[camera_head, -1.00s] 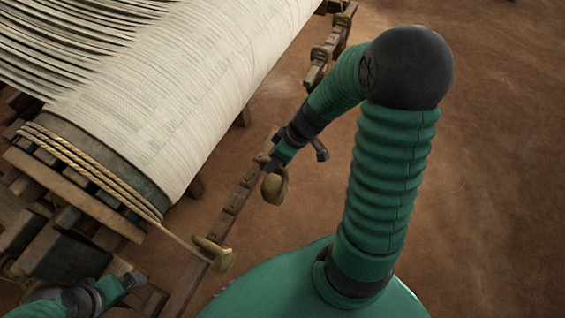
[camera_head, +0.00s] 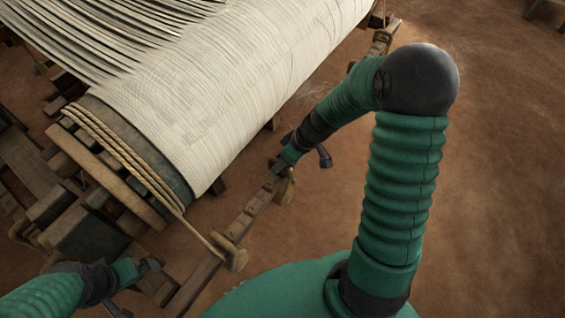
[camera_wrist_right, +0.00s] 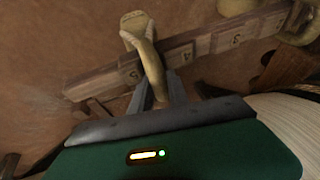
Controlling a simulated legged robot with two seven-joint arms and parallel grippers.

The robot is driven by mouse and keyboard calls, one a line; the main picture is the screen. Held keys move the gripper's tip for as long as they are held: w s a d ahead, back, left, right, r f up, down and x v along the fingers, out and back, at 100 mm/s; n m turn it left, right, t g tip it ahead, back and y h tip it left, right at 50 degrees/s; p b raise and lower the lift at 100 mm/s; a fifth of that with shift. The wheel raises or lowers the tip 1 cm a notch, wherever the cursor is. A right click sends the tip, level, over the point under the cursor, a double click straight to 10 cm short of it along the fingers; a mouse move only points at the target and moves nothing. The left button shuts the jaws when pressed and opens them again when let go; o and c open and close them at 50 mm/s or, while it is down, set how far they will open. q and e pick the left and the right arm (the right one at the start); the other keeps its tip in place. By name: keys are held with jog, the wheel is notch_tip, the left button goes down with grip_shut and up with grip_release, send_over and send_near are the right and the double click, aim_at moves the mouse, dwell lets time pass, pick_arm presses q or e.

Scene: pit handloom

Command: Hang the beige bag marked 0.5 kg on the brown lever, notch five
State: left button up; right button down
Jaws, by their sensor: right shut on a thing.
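My right gripper (camera_head: 281,166) is shut on the beige bag (camera_head: 286,188), beside the brown lever (camera_head: 240,215). In the right wrist view, the gripper (camera_wrist_right: 158,92) holds the bag (camera_wrist_right: 150,62), which has a pale label at its top, too blurred to read. The bag overlaps the lever (camera_wrist_right: 205,46) there; I cannot tell whether it touches or sits in a notch. The lever carries number marks, one looking like a 3. My left gripper (camera_head: 149,265) is low at the left, near the lever's near end; its jaws are too small to judge.
Another beige weight (camera_head: 233,258) sits at the lever's near part, by a rope. One more (camera_wrist_right: 299,22) shows at the right wrist view's upper right. The cloth roll (camera_head: 215,120) and wooden loom frame (camera_head: 110,190) lie left. Bare earth floor (camera_head: 490,190) is at right.

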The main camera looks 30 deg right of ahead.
pick_arm(q)
jog(key=shift+f+b, duration=0.4)
jog(key=shift+f, duration=0.05)
pick_arm(e)
jog(key=shift+f, duration=0.35)
jog(key=shift+s, duration=0.1)
jog(key=c, duration=1.2)
grip_release()
pick_arm(q)
jog(key=shift+a, duration=0.15)
